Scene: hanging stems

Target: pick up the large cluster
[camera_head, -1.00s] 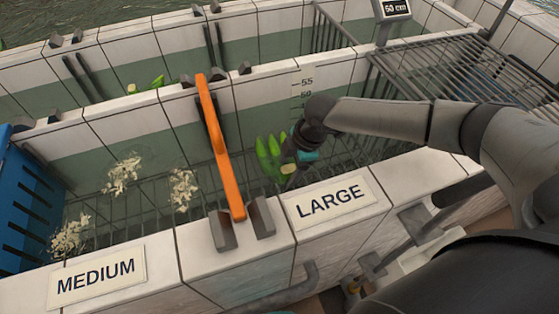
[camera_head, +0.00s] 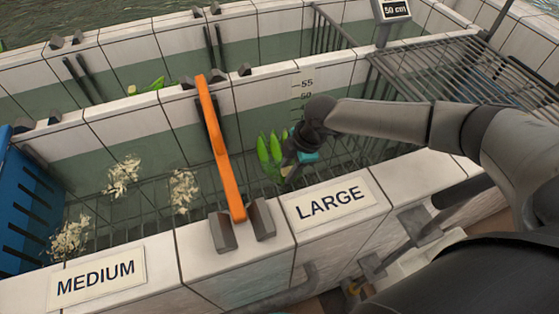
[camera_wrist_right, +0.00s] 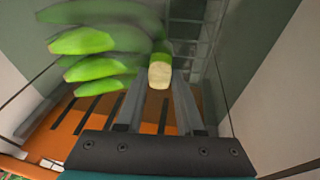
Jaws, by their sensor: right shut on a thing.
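The large cluster is a bunch of green bananas (camera_head: 270,149) in the compartment behind the LARGE sign, just right of the orange divider. My right gripper (camera_head: 293,158) is shut on its stem, and the fruit hangs to the left of the fingers. In the right wrist view the green fruit (camera_wrist_right: 100,58) fills the upper left. The pale cut end of the stem (camera_wrist_right: 160,76) shows between the two fingers (camera_wrist_right: 158,100). The lower part of the cluster is hard to make out in the head view. My left gripper is out of view.
An orange divider (camera_head: 221,145) stands between the compartments. Signs read LARGE (camera_head: 330,201) and MEDIUM (camera_head: 96,280). Another green bunch (camera_head: 152,85) lies in the back basin.

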